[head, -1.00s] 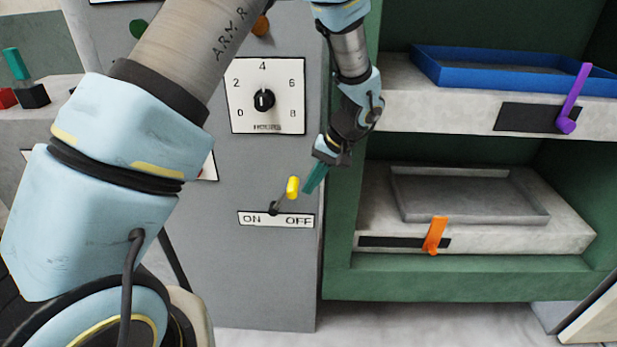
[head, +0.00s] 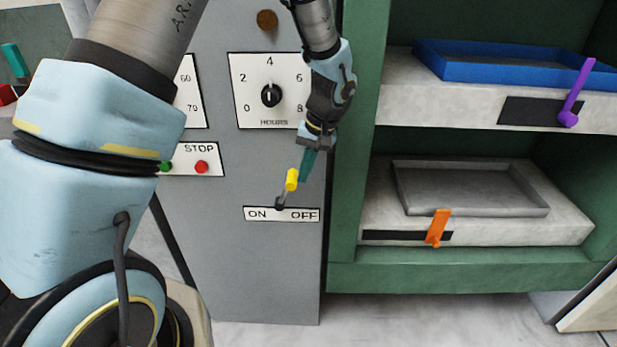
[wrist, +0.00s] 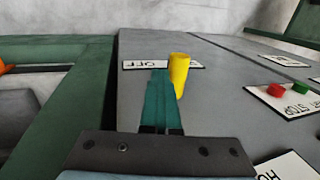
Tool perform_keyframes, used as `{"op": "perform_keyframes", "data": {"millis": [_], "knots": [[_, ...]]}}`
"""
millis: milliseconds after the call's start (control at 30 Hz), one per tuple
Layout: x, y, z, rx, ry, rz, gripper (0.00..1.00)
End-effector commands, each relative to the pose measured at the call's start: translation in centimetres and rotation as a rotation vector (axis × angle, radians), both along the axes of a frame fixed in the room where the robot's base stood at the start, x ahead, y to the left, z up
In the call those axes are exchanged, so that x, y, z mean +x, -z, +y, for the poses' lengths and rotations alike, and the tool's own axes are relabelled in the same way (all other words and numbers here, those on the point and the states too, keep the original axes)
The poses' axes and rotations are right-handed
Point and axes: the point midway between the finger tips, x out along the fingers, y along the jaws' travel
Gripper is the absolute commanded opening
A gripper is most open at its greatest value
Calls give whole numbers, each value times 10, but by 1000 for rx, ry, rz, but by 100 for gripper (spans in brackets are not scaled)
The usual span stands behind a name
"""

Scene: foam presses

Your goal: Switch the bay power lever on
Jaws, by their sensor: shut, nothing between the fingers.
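The bay power lever has a yellow knob (head: 291,180) on a thin grey stem. It rises from the ON/OFF plate (head: 298,215) low on the grey cabinet. The lever is near upright and leans a little to the right, toward OFF. My gripper (head: 303,178) has its teal fingers shut and empty, pointing down just right of the knob. In the wrist view the shut fingers (wrist: 159,78) lie right beside the yellow knob (wrist: 179,72), seemingly touching it. There they hide part of the plate, and OFF reads upside down.
An HOURS dial (head: 270,95) sits above the lever, and a STOP panel (head: 190,160) with green and red buttons lies to its left. At right, a green press frame (head: 345,200) holds a blue tray (head: 450,73) and a grey tray (head: 480,208), with purple and orange handles.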

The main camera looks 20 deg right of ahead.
Motion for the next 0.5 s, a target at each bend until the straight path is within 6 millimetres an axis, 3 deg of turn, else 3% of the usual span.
{"op": "perform_keyframes", "data": {"millis": [100, 500], "knots": [[6, -7, 12, -78, -8, 35, 0], [18, -15, 39, -71, 0, 33, 0]]}}
